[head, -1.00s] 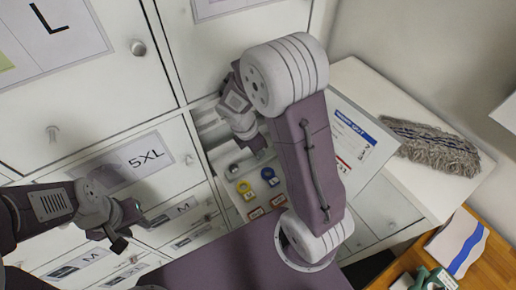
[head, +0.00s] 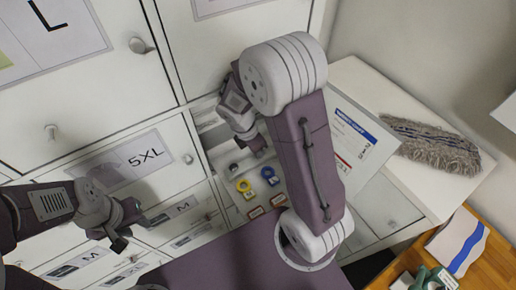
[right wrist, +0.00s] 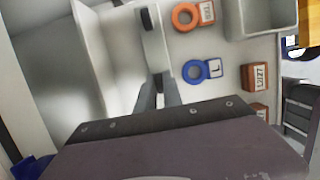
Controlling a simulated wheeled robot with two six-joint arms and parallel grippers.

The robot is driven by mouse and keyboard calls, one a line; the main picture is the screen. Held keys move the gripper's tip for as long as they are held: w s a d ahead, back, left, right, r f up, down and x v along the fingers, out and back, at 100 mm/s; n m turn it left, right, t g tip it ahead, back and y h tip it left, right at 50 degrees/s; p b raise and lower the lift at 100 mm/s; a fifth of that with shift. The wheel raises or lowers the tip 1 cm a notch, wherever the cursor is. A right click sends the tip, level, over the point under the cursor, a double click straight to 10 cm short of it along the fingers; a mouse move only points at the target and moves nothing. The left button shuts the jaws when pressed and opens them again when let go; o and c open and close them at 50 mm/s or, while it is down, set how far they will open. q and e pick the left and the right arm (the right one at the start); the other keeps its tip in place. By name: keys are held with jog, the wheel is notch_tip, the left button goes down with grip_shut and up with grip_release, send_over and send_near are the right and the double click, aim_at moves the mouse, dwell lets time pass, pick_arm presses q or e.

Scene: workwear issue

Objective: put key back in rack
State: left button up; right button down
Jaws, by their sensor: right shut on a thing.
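My right gripper (right wrist: 158,95) is shut on a narrow pale piece (right wrist: 156,55) with a dark block near its far end in the right wrist view; I cannot tell for sure what it is. In the head view my right gripper (head: 257,148) hangs over the back of the open white compartment, tips mostly hidden. No key is clearly identifiable.
A printed sheet (head: 355,140) is right of my right arm. A grey mop head (head: 432,148) lies on the white cabinet top. White lockers (head: 85,80) fill the left. A wooden surface (head: 490,262) is at lower right.

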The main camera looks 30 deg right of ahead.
jog(key=shift+s+f, duration=0.1)
jog(key=shift+f, duration=0.55)
dwell(1.1)
jog(key=c, duration=1.4)
grip_release()
jog(key=v, duration=0.9)
jog(key=shift+b, duration=0.3)
